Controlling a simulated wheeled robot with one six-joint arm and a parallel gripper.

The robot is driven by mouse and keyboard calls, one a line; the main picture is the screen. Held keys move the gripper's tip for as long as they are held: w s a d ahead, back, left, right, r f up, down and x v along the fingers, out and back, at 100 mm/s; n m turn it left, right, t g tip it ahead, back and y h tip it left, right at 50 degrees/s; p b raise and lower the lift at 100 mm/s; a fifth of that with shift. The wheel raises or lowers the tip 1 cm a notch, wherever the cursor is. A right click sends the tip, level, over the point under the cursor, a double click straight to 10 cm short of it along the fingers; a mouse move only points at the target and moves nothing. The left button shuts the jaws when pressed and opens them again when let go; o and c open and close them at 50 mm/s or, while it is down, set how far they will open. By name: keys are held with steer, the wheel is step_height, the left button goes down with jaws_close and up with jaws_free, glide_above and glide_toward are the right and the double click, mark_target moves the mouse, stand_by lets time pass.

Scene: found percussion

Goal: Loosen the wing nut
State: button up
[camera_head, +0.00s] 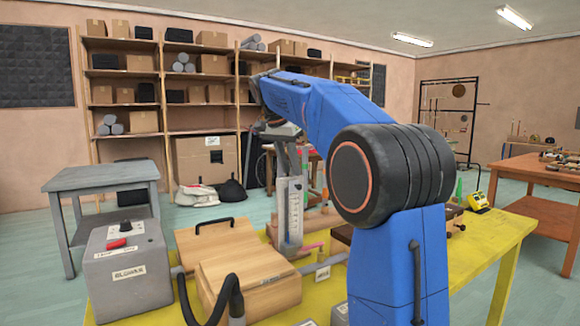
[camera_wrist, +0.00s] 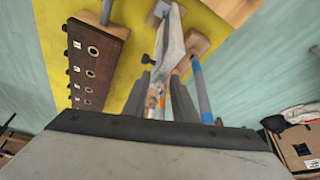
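No wing nut shows clearly in either view. A small dark knob-like piece (camera_wrist: 148,59) sits beside a pale upright plate in the wrist view; I cannot tell whether it is the wing nut. A grey metal stand with a white scale (camera_head: 291,210) rises from the yellow table in the head view. My gripper (camera_wrist: 165,85) shows two dark fingers apart, with a narrow gap between them, above the stand parts.
The yellow table (camera_head: 480,243) carries a grey blower box (camera_head: 126,270), a wooden bellows box (camera_head: 246,278) with a black hose, and a yellow device (camera_head: 479,202). A dark wooden block with holes (camera_wrist: 93,60) lies left in the wrist view. The table's right end is fairly clear.

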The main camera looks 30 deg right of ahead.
jaws_close()
steer(key=shift+s+d+n+t+y, duration=0.1)
steer(key=shift+s+n+t+y, duration=0.15)
steer(key=shift+n, duration=0.75)
steer(key=shift+s+d+n+t+y, duration=0.15)
steer(key=shift+n+t+y, duration=0.15)
steer(key=shift+n, duration=0.7)
steer(key=shift+s+d+n+t+y, duration=0.2)
steer(key=shift+n+t+y, duration=0.1)
steer(key=shift+n, duration=0.7)
steer(key=shift+s+d+n+t+y, duration=0.15)
steer(key=shift+n+t, duration=0.1)
steer(key=shift+n, duration=0.75)
steer(key=shift+s+d+n+t+y, duration=0.15)
steer(key=shift+n+y, duration=0.1)
steer(key=shift+n, duration=0.4)
steer(key=shift+w+d+n+t+y, duration=0.15)
steer(key=shift+n+y, duration=0.15)
steer(key=shift+n, duration=0.4)
steer(key=shift+s+d+n+y, duration=0.15)
steer(key=shift+n+y, duration=0.1)
steer(key=shift+n, duration=0.4)
